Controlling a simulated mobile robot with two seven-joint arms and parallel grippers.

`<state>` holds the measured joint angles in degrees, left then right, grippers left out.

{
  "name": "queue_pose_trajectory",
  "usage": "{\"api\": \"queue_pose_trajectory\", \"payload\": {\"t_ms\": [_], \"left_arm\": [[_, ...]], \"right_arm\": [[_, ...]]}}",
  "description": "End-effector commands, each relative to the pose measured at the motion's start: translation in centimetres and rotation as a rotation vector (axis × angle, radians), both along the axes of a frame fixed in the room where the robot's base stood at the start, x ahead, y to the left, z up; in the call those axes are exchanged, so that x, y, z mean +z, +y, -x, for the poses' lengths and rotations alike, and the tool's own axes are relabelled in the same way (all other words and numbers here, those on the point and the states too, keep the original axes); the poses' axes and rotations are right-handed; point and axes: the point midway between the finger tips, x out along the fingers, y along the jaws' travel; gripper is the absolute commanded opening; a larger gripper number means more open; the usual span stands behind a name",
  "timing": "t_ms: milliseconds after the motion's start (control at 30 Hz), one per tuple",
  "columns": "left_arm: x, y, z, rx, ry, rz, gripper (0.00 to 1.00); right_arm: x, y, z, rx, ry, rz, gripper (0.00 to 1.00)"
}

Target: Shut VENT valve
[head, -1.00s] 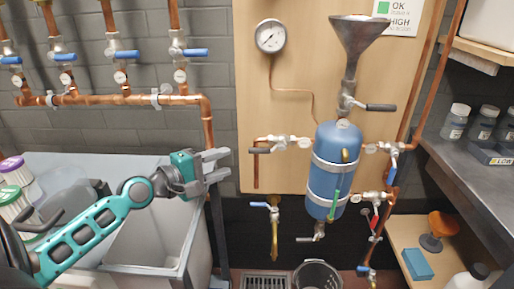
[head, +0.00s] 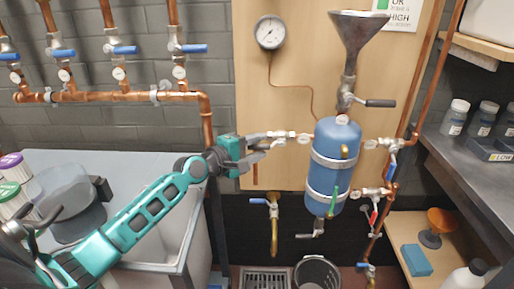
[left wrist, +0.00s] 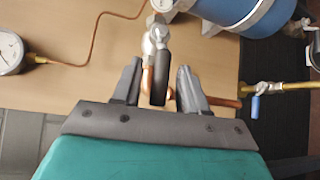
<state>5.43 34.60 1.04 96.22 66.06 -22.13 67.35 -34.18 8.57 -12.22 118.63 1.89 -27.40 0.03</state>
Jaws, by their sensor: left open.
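A small valve (head: 282,135) sits on the pipe left of the blue tank (head: 335,165); I can read no VENT label on it. The left wrist view shows its metal body (left wrist: 157,36) and dark lever handle (left wrist: 159,78). My left gripper (head: 262,143) is at this valve, open. In the left wrist view the handle lies between the two fingers (left wrist: 160,86), with a gap visible on each side. In the head view my gripper hides the handle. My right gripper is not in view.
A funnel (head: 357,35) with a dark-handled valve tops the tank. A pressure gauge (head: 270,33) hangs on the wooden panel. A blue-handled tap (head: 272,205) sits below my gripper. A grey sink (head: 165,240) stands at left; a metal counter (head: 455,160) stands at right.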

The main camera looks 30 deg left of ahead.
Motion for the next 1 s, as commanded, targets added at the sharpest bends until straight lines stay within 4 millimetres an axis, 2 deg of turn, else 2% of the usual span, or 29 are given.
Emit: {"api": "queue_pose_trajectory", "payload": {"t_ms": [300, 733, 1000], "left_arm": [[-0.02, -0.06, -0.18, 0.000, 0.000, 0.000, 0.43], [-0.01, -0.05, -0.15, 0.000, 0.000, 0.000, 0.02], [-0.02, -0.05, -0.15, 0.000, 0.000, 0.000, 0.00]], "right_arm": [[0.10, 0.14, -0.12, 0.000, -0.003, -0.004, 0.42], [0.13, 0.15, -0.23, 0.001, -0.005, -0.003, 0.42], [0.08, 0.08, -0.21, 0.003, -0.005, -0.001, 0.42]]}}
